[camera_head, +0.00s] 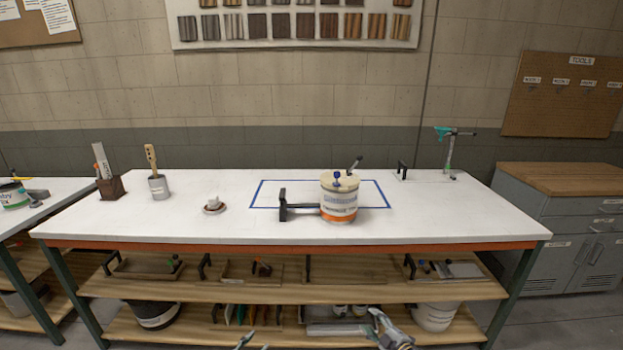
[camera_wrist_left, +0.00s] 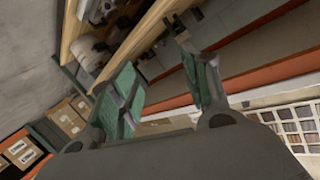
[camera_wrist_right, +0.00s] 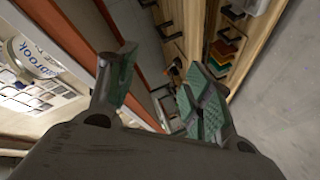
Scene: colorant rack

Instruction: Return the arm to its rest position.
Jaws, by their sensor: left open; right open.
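My right gripper (camera_head: 378,322) is low at the bottom edge of the head view, in front of the bench and below its top. In the right wrist view its green-padded fingers (camera_wrist_right: 158,85) are apart with nothing between them. My left gripper (camera_head: 246,340) only just shows at the bottom edge of the head view. In the left wrist view its fingers (camera_wrist_left: 165,88) are also apart and empty. Both grippers are clear of the white bench top (camera_head: 110,222).
A cream-and-orange can (camera_head: 338,200) stands at the blue-outlined area, beside a black bracket (camera_head: 284,206). A brush pot (camera_head: 159,187), small white item (camera_head: 213,204) and teal-topped stand (camera_head: 449,150) are on the bench. Shelves (camera_head: 240,287) below hold trays and buckets.

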